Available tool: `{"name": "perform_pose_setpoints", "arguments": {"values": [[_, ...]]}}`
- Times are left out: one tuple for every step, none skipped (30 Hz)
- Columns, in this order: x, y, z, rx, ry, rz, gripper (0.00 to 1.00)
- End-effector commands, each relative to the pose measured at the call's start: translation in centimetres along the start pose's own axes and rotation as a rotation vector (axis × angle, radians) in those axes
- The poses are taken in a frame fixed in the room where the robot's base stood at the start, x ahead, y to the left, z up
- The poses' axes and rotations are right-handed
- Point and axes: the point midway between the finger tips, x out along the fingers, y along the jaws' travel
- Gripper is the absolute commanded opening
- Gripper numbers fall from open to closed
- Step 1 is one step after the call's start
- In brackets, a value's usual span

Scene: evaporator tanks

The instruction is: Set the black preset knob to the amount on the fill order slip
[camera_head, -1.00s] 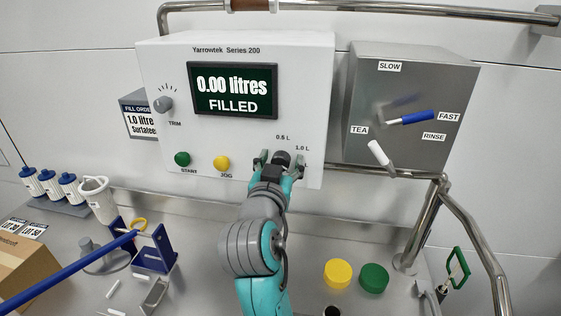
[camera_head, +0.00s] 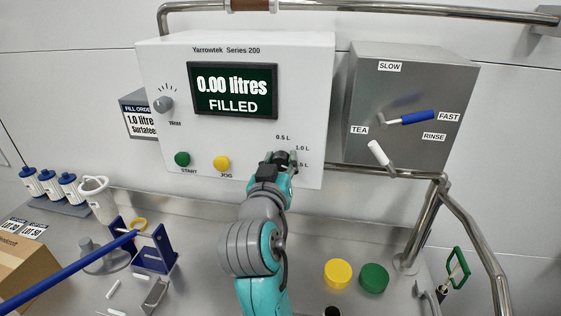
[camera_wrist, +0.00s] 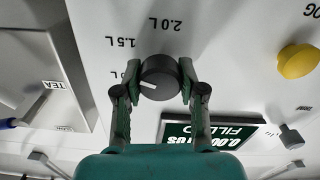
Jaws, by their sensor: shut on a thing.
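The fill order slip (camera_head: 140,121) is on a grey box at the left of the dispenser panel and reads 1.0 litre. The black preset knob (camera_wrist: 160,78) is at the lower right of the panel. My gripper (camera_head: 281,161) is at the knob and hides most of it in the head view. In the wrist view my gripper (camera_wrist: 160,90) is shut on the knob, one finger on each side. The 1.5 L and 2.0 L labels show clear.
The display (camera_head: 233,91) reads 0.00 litres FILLED. A green START button (camera_head: 182,159) and yellow JOG button (camera_head: 221,163) are left of my gripper. A grey box (camera_head: 420,90) with a blue-handled lever stands at the right. A metal rail (camera_head: 380,171) runs below it.

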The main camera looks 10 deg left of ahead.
Motion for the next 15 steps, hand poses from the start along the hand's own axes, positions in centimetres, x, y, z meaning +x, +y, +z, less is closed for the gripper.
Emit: {"name": "perform_pose_setpoints", "arguments": {"values": [[0.00, -0.02, 0.05, -0.039, -0.001, 0.000, 0.05], [0.00, -0.03, 0.05, -0.067, -0.001, 0.000, 0.05], [0.00, -0.04, 0.05, -0.104, -0.001, 0.000, 0.05], [0.00, -0.04, 0.05, -0.133, -0.001, 0.000, 0.05], [0.00, -0.05, 0.05, -0.162, -0.001, 0.000, 0.05], [0.00, -0.05, 0.06, -0.200, -0.001, 0.000, 0.05], [-0.01, -0.06, 0.06, -0.229, -0.001, 0.000, 0.05], [0.00, -0.06, 0.06, -0.257, -0.001, 0.000, 0.05], [0.00, -0.07, 0.06, -0.296, -0.001, 0.000, 0.05], [-0.01, -0.07, 0.06, -0.324, -0.001, 0.000, 0.05], [-0.01, -0.08, 0.07, -0.352, -0.001, 0.000, 0.05], [0.00, -0.09, 0.07, -0.389, -0.001, 0.000, 0.05], [-0.01, -0.09, 0.07, -0.416, -0.001, 0.000, 0.05], [-0.01, -0.10, 0.08, -0.443, -0.001, 0.000, 0.05], [-0.01, -0.10, 0.08, -0.478, -0.001, 0.000, 0.05]]}}
